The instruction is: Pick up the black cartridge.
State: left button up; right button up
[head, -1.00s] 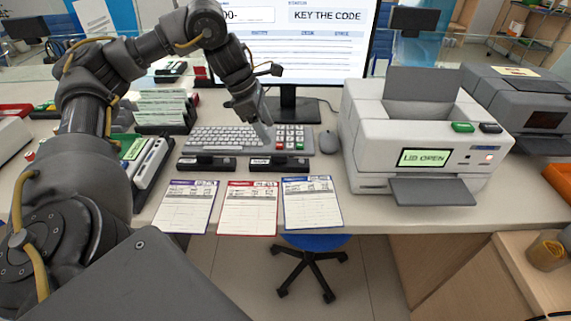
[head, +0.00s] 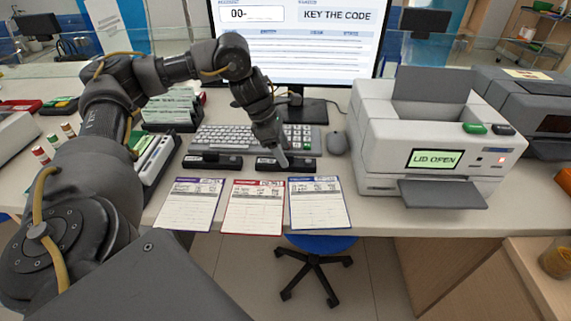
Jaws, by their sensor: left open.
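Two long black cartridge-like blocks lie on the counter in front of the keyboard, each with a small pale label. The left black block (head: 205,162) lies clear of my arm. The right black block (head: 302,164) is partly hidden by my left gripper. My left gripper (head: 282,159) is open, pointing down at the right block's middle. I cannot tell whether its fingers touch the block or are just above it. The printer (head: 385,145) at the right has its lid raised, and its screen reads "LID OPEN". My right gripper is not in view.
Three forms, purple-edged (head: 188,205), red-edged (head: 252,208) and blue-edged (head: 316,204), lie along the counter's front edge. The keyboard (head: 220,138), mouse (head: 337,143) and monitor (head: 295,50) stand behind the blocks. Card trays (head: 172,108) are at the left.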

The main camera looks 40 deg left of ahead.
pick_arm(q)
jog(key=shift+x, duration=1.15)
jog(key=shift+f, duration=0.15)
jog(key=shift+c, duration=0.8)
jog(key=c, duration=0.9)
jog(key=shift+c, duration=0.2)
